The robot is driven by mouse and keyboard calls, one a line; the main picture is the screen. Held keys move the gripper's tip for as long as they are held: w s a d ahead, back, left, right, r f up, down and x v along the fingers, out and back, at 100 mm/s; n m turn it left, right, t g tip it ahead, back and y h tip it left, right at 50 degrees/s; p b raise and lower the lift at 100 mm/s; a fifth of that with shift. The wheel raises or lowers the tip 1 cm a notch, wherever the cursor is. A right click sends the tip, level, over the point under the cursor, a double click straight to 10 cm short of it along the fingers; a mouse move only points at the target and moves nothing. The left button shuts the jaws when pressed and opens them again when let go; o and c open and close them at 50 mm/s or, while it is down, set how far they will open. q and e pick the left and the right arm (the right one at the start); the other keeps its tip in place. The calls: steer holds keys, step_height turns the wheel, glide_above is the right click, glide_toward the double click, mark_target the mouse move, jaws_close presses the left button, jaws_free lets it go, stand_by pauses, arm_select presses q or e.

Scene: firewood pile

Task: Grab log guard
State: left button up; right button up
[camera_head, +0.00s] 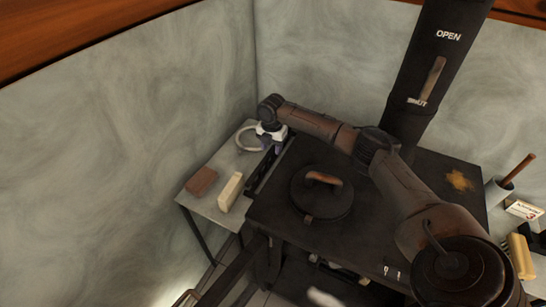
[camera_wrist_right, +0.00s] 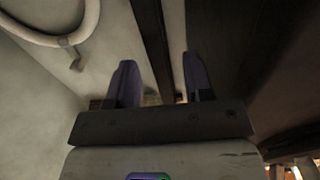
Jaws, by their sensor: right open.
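A dark metal rail, which looks like the log guard (camera_head: 262,172), runs along the left edge of the black stove top. My right gripper (camera_head: 279,146) is over the far end of this rail, pointing down. In the right wrist view its two purple fingers (camera_wrist_right: 160,78) are spread apart. The dark bar (camera_wrist_right: 152,38) passes through the gap between them, without clear contact on either side. The depth of the fingers around the bar cannot be told. My left gripper is not in view.
The black stove (camera_head: 375,222) carries a round lid (camera_head: 322,204) with a wooden handle. A pale side table (camera_head: 213,206) holds a reddish block (camera_head: 201,181), a cream block (camera_head: 231,192) and a white ring (camera_head: 243,137) near my gripper. A black flue pipe (camera_head: 412,90) rises behind.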

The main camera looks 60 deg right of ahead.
mark_target(273, 159)
steer(key=f+b, duration=0.1)
steer(key=f, duration=0.1)
steer(key=d+f+b, duration=0.1)
steer(key=f+b, duration=0.1)
steer(key=shift+f, duration=0.4)
steer(key=shift+a+f, duration=0.1)
steer(key=shift+f, duration=0.15)
steer(key=shift+c, duration=0.3)
jaws_close()
steer(key=shift+r, duration=0.1)
